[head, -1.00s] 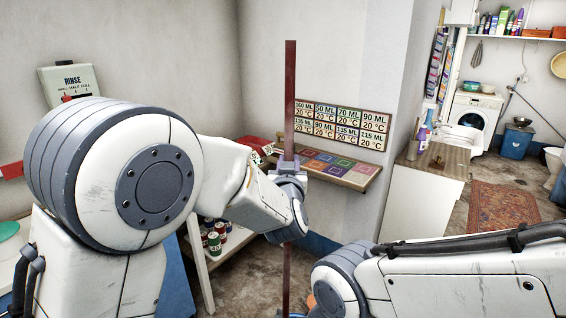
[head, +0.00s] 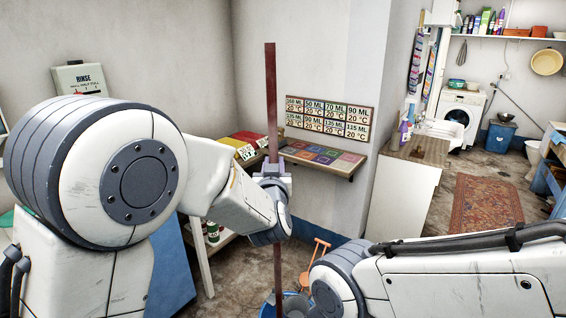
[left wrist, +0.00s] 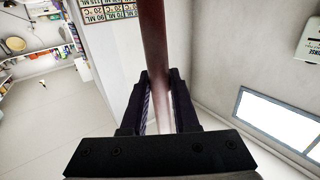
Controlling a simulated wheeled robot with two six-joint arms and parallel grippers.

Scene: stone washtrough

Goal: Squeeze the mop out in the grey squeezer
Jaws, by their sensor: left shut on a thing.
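The mop's long red-brown handle (head: 271,100) stands nearly upright in the head view. My left gripper (head: 272,178) is shut on the handle around its middle. In the left wrist view the handle (left wrist: 154,40) passes between the two dark fingers (left wrist: 158,110). At the bottom edge of the head view is a blue bucket (head: 266,310) with a grey part (head: 297,304), which looks like the squeezer. The handle runs down in front of them. The mop head is out of view, so I cannot tell whether it is in the squeezer. My right gripper is not in view.
An orange-brown lever-like piece (head: 317,258) rises beside the bucket. A wall shelf with coloured squares (head: 330,158) is behind the handle. A white cabinet (head: 400,200) stands to the right. Open floor and a patterned rug (head: 485,205) lie beyond.

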